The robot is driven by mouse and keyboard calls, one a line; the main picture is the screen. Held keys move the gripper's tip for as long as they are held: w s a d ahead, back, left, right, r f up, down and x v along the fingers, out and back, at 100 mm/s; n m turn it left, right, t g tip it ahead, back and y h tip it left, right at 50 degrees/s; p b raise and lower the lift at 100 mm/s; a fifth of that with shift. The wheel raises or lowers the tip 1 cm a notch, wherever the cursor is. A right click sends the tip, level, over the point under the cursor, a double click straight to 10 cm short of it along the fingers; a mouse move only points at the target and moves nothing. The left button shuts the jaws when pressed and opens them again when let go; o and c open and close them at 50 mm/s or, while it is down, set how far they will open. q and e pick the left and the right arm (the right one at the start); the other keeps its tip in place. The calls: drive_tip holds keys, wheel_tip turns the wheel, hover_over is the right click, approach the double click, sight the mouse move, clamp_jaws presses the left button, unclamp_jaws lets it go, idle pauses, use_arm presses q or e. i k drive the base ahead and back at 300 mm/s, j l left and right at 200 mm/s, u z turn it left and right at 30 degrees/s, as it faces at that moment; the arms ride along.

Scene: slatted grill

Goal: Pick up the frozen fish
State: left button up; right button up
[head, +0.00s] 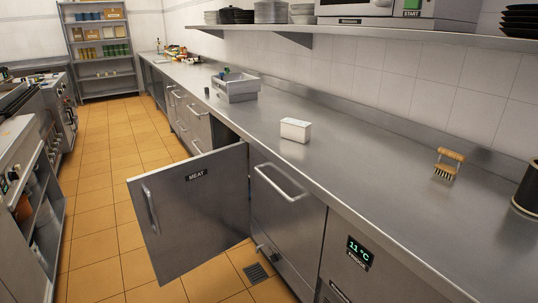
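Nothing else in view is clearly a fish. A steel fridge door labelled MEAT (190,220) stands open below the counter. The inside behind it is hidden from this angle. Neither of my grippers is in view.
A grey metal bin (236,90) stands farther back on the counter. A wooden-handled brush (449,157) and a dark cylinder (528,190) are at the right. A wall shelf (400,29) overhangs the back. The open door juts over the tiled floor (105,180), otherwise clear.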

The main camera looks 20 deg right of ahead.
sight(291, 129)
drive_tip(key=z, duration=0.4)
drive_tip(key=i+j+z, duration=0.85)
drive_tip(key=i+l, duration=0.1)
drive_tip(key=i, duration=0.05)
